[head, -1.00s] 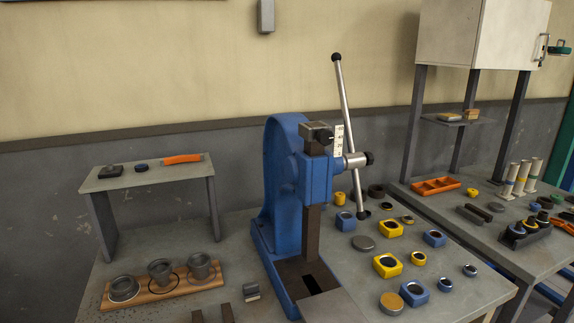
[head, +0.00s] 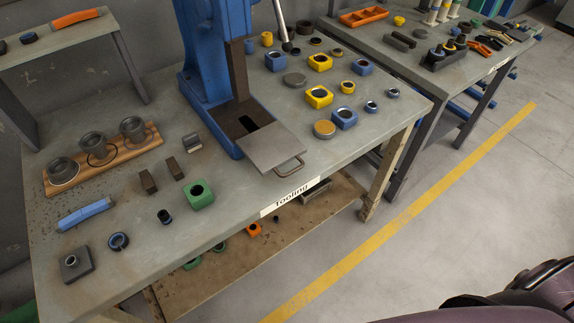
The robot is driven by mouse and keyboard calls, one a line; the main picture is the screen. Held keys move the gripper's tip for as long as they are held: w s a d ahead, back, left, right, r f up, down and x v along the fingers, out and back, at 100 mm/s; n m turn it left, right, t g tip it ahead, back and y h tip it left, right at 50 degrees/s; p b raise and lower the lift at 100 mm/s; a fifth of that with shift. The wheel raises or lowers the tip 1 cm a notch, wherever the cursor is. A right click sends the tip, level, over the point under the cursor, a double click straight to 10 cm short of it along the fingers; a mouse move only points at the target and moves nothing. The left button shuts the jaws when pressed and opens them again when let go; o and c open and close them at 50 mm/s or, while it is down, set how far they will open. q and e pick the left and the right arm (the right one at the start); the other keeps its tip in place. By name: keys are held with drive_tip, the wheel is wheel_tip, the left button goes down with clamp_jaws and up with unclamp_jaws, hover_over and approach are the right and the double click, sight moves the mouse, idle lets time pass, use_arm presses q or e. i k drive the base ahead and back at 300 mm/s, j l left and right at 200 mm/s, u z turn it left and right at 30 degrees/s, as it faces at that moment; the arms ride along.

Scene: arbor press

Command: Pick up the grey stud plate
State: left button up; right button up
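The grey stud plate (head: 76,265) lies flat on the near left corner of the workbench (head: 235,228) in the head view. It is a dark grey square plate with a short round feature in the middle of its top; I cannot tell its height. Nothing covers it. Neither of my grippers is in view.
A blue-black ring (head: 118,241), a blue bar (head: 84,214), a small dark cylinder (head: 164,216) and a green block (head: 199,194) are near the plate. A wooden rack (head: 102,160) with grey cups is behind. The blue press (head: 205,60) stands right.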

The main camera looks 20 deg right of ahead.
sight(77, 264)
drive_tip(key=u, duration=1.4)
drive_tip(key=i+j+z, duration=0.1)
drive_tip(key=j, duration=0.35)
drive_tip(key=j+z, duration=0.1)
drive_tip(key=j, duration=0.35)
drive_tip(key=i, duration=0.05)
